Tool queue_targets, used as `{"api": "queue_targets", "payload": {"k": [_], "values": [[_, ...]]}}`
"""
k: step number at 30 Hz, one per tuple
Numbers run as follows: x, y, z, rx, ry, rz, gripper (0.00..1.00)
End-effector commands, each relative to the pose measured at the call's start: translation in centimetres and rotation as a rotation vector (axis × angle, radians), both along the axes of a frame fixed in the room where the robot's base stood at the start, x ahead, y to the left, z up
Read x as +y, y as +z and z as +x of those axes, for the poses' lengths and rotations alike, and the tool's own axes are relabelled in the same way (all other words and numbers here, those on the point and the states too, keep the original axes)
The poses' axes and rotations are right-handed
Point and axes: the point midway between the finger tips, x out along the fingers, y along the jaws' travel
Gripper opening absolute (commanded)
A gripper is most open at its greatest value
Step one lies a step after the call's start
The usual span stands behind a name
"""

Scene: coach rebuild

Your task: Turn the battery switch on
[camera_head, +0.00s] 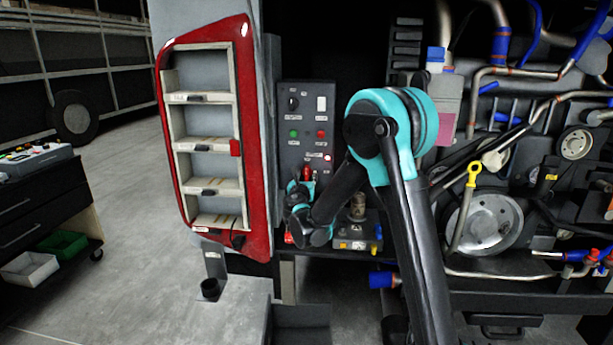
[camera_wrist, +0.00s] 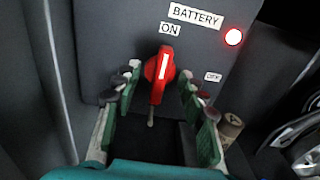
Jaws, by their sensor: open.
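The red battery switch (camera_wrist: 160,72) is on a grey panel (camera_wrist: 120,35), its white stripe nearly upright and pointing toward the ON label (camera_wrist: 170,29). The OFF label (camera_wrist: 213,76) is to its right. The BATTERY label (camera_wrist: 195,15) is above, beside a lit red lamp (camera_wrist: 234,37). My gripper (camera_wrist: 161,80) is open, its fingers on either side of the switch; whether they touch it I cannot tell. In the head view the switch (camera_head: 307,173) shows just above my gripper (camera_head: 301,187), partly hidden by it, with the lamp (camera_head: 327,158) glowing at right.
The control panel (camera_head: 306,100) also has a dark knob, green and red buttons and a white switch above. The red-framed shelf door (camera_head: 252,120) is at left. Engine pipes and a pulley (camera_head: 485,222) are at right. A black unit (camera_head: 357,229) is below my arm.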

Motion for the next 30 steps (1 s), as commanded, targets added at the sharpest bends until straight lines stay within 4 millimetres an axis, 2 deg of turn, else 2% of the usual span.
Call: {"api": "queue_targets", "payload": {"k": [5, 30], "values": [[0.1, 0.0, -0.9, 0.000, 0.001, 0.000, 0.41], [0.3, 0.0, -8.4, 0.000, 0.001, 0.000, 0.41]]}}
